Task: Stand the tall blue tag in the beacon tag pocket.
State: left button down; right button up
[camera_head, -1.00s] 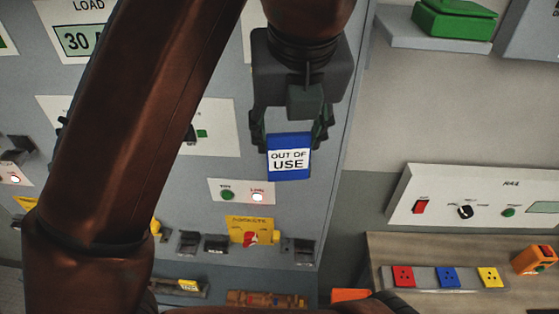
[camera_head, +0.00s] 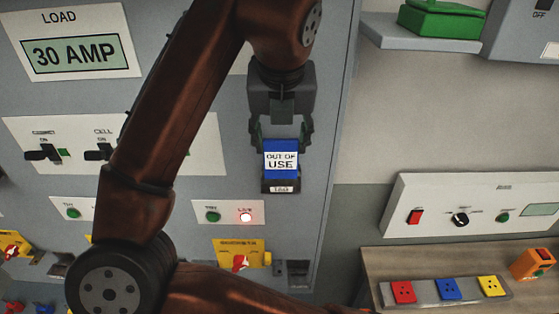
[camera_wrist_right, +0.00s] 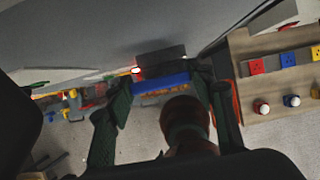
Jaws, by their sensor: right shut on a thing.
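The tall blue tag (camera_head: 281,174), with a white "OUT OF USE" label, is upright between the fingers of my right gripper (camera_head: 281,140), which is shut on its upper part. In the right wrist view the tag's blue edge (camera_wrist_right: 160,83) lies between the fingertips (camera_wrist_right: 163,88). A dark pocket (camera_head: 281,187) with a small white label is at the tag's lower end on the grey panel. I cannot read that label surely, nor tell whether the tag is inside the pocket or just in front. My left gripper is not in view.
Another dark pocket (camera_head: 298,273) is low on the panel, beside a yellow switch plate (camera_head: 240,254). A wooden bench (camera_head: 400,263) with coloured sockets stands at right. My arm hides part of the panel.

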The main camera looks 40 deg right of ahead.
aim_at(281, 150)
jog(key=shift+w+d+f, duration=0.25)
jog(key=shift+d+f, duration=0.05)
jog(key=shift+f, duration=0.1)
jog(key=x, duration=0.1)
jog(key=b+x, duration=0.1)
jog(key=x, duration=0.1)
jog(key=shift+s+a+f+b, duration=0.2)
jog(key=shift+f+b, duration=0.15)
jog(key=shift+f, duration=0.15)
jog(key=shift+r, duration=0.1)
jog(key=shift+s, duration=0.1)
jog(key=o, duration=0.9)
